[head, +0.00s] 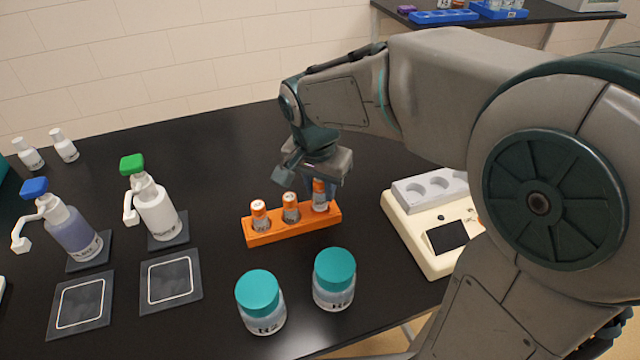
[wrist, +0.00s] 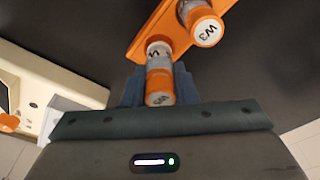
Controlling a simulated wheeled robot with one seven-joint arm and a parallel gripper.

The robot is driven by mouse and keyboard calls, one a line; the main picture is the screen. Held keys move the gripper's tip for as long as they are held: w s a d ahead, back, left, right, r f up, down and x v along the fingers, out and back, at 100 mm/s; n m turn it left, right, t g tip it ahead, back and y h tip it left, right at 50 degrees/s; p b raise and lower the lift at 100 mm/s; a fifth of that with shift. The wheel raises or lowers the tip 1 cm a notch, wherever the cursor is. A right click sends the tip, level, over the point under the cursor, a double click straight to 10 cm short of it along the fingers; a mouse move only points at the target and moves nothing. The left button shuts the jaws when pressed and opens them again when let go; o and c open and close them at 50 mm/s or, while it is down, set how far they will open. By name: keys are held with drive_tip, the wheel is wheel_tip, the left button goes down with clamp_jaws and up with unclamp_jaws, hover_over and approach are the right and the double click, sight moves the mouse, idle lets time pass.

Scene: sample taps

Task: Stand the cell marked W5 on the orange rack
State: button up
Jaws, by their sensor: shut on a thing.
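My gripper (head: 318,182) points down over the right end of the orange rack (head: 262,238) and is shut on an orange-and-grey cell (head: 320,196). In the wrist view, the held cell (wrist: 159,78) sits between the fingers, its foot at the rack (wrist: 150,22). I cannot tell whether it is fully seated. Its marking is only partly readable, so I cannot confirm W5. Two more cells stand in the rack to its left, a middle one (head: 290,208) and a left one (head: 259,215). The neighbouring cell (wrist: 205,30) reads W3 in the wrist view.
Two teal-lidded jars (head: 260,300) (head: 334,278) stand in front of the rack. A cream device (head: 420,235) with a grey holder (head: 430,188) is on the right. Pump bottles (head: 155,210) (head: 72,232) and dark square pads (head: 170,280) are on the left.

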drive_tip(key=shift+f, duration=0.5)
drive_tip(key=shift+f+b, duration=0.1)
drive_tip(key=shift+b, duration=0.2)
drive_tip(key=shift+f+b, duration=0.5)
drive_tip(key=shift+f, duration=0.15)
drive_tip(key=o, duration=1.6)
drive_tip(key=shift+c, duration=0.2)
drive_tip(key=shift+r, duration=0.15)
drive_tip(key=shift+s+a+r+p, duration=0.1)
drive_tip(key=shift+s+r+p, duration=0.1)
drive_tip(key=shift+r+p, duration=1.35)
drive_tip(key=shift+s+a+r+p, duration=0.1)
drive_tip(key=shift+s+r+p, duration=0.1)
drive_tip(key=shift+r+p, duration=1.3)
